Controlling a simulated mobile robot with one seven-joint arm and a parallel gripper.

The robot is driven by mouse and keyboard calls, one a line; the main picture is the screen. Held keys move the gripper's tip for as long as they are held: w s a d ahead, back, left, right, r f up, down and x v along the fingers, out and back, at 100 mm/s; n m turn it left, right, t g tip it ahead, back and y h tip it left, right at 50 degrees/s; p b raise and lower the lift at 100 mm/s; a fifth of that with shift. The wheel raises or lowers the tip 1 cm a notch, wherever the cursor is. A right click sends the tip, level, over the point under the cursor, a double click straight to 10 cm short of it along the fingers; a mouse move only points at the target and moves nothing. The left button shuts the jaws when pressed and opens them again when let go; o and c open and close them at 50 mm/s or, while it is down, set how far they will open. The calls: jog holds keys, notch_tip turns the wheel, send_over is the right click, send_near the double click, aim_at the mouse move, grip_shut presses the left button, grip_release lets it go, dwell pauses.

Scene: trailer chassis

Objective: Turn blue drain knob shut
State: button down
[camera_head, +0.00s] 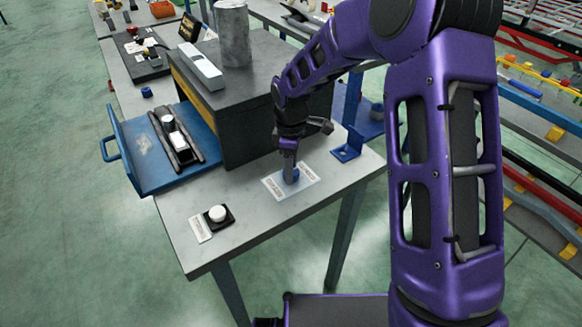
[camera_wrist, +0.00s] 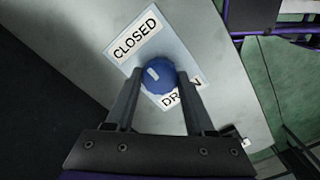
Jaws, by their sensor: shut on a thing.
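The blue drain knob (camera_head: 291,175) sits on a pale label plate (camera_head: 308,182) on the grey bench top. In the wrist view the blue knob (camera_wrist: 159,76) shows a white pointer mark on its upper left part, on the side of the word CLOSED. The label (camera_wrist: 137,42) reads CLOSED at the upper left; a second word at the lower right is partly covered by the knob and a finger. My gripper (camera_head: 289,165) reaches down to the knob, and in the wrist view my gripper (camera_wrist: 156,88) has a finger on each side of it, shut on it.
A white knob on a black base (camera_head: 217,215) stands at the front left of the bench. A dark box (camera_head: 255,90) stands behind, with an open blue drawer (camera_head: 150,150) at left. A blue bracket (camera_head: 347,150) is to the right.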

jog(key=shift+c, duration=1.3)
grip_release()
notch_tip(320, 180, up, 18)
jog(key=shift+f, duration=0.25)
